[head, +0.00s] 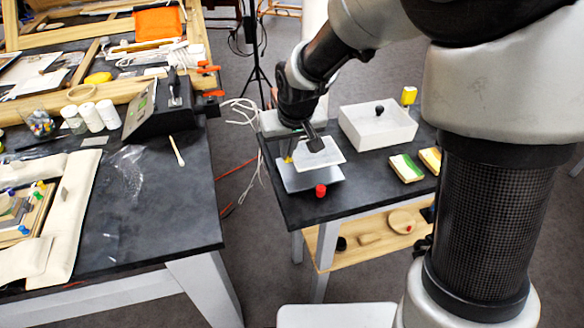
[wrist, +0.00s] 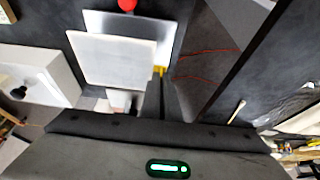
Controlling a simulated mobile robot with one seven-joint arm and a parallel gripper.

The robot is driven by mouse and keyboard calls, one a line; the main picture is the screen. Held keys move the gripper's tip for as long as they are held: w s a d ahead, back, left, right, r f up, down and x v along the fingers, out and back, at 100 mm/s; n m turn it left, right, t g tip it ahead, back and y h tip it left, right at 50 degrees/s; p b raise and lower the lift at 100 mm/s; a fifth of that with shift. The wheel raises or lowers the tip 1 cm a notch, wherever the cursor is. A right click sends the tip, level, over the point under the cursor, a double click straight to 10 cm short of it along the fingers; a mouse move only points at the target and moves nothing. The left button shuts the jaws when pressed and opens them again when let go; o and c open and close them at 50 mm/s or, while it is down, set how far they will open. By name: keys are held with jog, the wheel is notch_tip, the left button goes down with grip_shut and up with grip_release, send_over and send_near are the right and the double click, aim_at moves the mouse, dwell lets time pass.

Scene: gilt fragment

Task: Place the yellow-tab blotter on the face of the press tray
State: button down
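The yellow-tab blotter is a flat white square (head: 325,154) over the press tray, and it also shows in the wrist view (wrist: 113,58). Its yellow tab (wrist: 159,71) is at the corner by my fingertips. The press tray (head: 308,182) is a grey metal plate with a red knob (head: 320,190) at its near edge; it shows in the wrist view (wrist: 130,20) partly under the blotter. The blotter is offset toward the tray's far right side and seems slightly above it. My gripper (head: 288,154) appears shut on the tab; the fingers are dark and partly hidden.
A white open box (head: 360,128) with a black knob stands behind right on the small table. A green-and-white block (head: 405,167) and a yellow one (head: 430,159) lie at the right. A large cluttered table (head: 150,230) stands left across a gap.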

aim_at(288, 162)
jog(key=shift+f+b, duration=0.4)
jog(key=shift+f, duration=2)
jog(key=shift+f, duration=0.15)
jog(key=c, duration=2)
grip_release()
